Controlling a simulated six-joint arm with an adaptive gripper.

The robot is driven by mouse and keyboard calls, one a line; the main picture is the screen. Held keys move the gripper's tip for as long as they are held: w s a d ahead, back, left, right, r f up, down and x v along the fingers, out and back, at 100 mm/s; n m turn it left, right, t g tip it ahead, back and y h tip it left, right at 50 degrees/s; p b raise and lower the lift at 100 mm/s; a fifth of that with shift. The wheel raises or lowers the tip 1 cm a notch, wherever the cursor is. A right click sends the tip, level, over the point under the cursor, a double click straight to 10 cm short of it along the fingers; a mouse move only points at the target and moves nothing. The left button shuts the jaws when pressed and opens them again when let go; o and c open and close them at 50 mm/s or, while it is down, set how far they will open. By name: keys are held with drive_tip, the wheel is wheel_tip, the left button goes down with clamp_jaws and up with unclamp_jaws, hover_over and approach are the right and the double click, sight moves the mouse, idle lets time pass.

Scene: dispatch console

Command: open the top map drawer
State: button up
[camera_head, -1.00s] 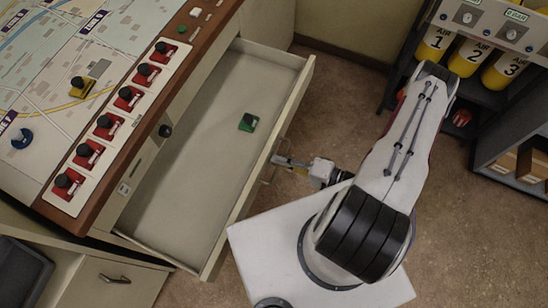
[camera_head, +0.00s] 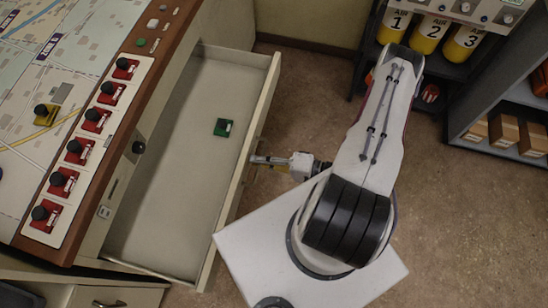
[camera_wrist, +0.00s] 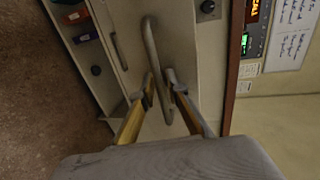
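The top map drawer (camera_head: 165,205) is pulled well out from the console, and its pale inside shows in the head view. In the wrist view, the bar handle (camera_wrist: 151,45) runs between the two fingertips of my gripper (camera_wrist: 160,82), one finger on each side. I cannot tell whether both fingers press on the bar.
The map console (camera_head: 85,95) with red switches is at the left. A lower cabinet handle (camera_head: 108,304) shows at the bottom left. Shelves with yellow air cylinders (camera_head: 432,28) and boxes (camera_head: 503,130) stand at the right. Brown floor (camera_head: 300,75) lies clear beyond my arm.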

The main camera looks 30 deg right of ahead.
drive_tip(key=shift+d, duration=0.1)
drive_tip(key=v, duration=1.1)
drive_tip(key=shift+s+d, duration=0.25)
drive_tip(key=shift+s, duration=0.1)
idle(0.4)
idle(0.6)
